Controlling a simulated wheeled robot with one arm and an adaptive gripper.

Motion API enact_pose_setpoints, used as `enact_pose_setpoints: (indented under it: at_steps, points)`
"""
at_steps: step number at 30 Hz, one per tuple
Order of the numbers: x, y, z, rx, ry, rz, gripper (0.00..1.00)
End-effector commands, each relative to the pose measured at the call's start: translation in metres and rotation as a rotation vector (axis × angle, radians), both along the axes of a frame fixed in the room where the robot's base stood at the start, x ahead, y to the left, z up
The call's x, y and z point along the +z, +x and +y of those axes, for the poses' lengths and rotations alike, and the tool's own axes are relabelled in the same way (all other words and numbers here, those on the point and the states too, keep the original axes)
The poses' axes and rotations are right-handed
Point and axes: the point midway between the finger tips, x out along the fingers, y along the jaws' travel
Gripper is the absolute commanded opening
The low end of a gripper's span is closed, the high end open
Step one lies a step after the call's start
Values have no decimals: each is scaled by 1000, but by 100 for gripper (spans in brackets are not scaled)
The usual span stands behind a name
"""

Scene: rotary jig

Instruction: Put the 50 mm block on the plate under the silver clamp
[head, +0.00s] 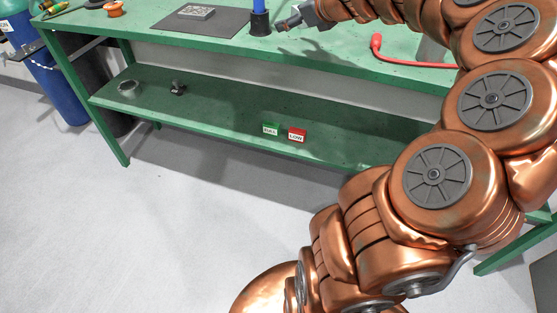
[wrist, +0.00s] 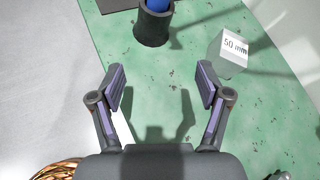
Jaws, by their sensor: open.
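The 50 mm block (wrist: 231,56), pale grey-white with its label facing up, sits on the green bench at upper right in the wrist view. My gripper (wrist: 161,84) is open and empty above the bench, with the block ahead of and to the right of its right finger, apart from it. In the head view my gripper (head: 290,22) is beside the black cup. I cannot make out the block in the head view. No plate or silver clamp can be clearly identified in either view.
A black cup (wrist: 151,30) holding a blue rod stands ahead of my gripper. A grey patterned slab (head: 197,12) lies on a dark mat (head: 222,24). A red-handled thing (head: 378,44) lies right on the bench (head: 150,30). The lower shelf (head: 220,115) holds small items.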

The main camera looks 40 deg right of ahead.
Motion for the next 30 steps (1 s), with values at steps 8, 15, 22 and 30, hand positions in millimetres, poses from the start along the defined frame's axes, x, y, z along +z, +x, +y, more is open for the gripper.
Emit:
enact_pose_setpoints:
  at_steps: [8,15,22,30]
  points:
    - [-64,-36,189,742,-552,203,77]
    - [-127,-128,280,1407,-940,294,77]
    - [-175,-236,305,2048,-1169,307,77]
    - [-197,-323,294,2551,-1204,255,77]
